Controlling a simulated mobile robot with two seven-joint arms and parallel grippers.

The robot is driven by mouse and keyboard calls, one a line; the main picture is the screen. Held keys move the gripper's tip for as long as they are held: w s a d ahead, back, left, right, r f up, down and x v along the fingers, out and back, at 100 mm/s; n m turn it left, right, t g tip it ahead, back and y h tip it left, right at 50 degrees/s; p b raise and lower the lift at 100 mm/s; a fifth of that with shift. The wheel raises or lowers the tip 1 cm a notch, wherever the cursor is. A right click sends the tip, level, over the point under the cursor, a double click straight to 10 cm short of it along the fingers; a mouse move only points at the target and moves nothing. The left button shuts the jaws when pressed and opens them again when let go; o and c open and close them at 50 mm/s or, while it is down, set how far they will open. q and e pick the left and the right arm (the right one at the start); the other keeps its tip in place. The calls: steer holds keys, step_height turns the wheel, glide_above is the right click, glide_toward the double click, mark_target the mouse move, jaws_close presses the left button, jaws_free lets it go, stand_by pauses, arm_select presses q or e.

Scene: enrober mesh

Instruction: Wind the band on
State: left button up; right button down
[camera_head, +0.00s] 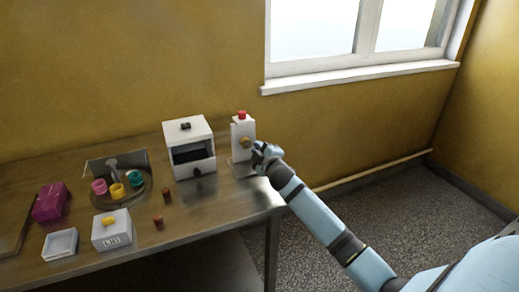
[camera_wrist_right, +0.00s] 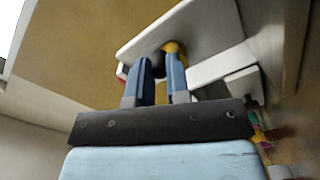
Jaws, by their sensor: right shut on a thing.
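A white upright unit (camera_head: 243,128) with a red top stands at the right end of the metal table, with a small brass-coloured knob (camera_head: 245,142) on its side. My right gripper (camera_head: 260,149) is at this knob. In the right wrist view my two blue-grey fingers (camera_wrist_right: 160,78) reach up to the unit's white face (camera_wrist_right: 205,28) and are shut on a knob there. A yellow part (camera_wrist_right: 173,47) of it shows at the right fingertip, with something dark between the fingers; the grip itself is partly hidden. No band can be made out. My left gripper is not in view.
A white open-fronted box (camera_head: 188,130) stands left of the unit. Further left are a round tray (camera_head: 140,200) with coloured rings, a white box with a yellow top (camera_head: 112,231), a shallow white tray (camera_head: 60,244), a magenta box (camera_head: 49,203) and two brown cylinders (camera_head: 158,221).

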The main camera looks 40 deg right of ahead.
steer(key=c, duration=1.1)
jaws_free()
steer(key=shift+s, duration=0.1)
steer(key=v, duration=1.3)
steer(key=shift+a, duration=0.1)
steer(key=shift+s+r, duration=0.1)
steer(key=shift+s, duration=0.2)
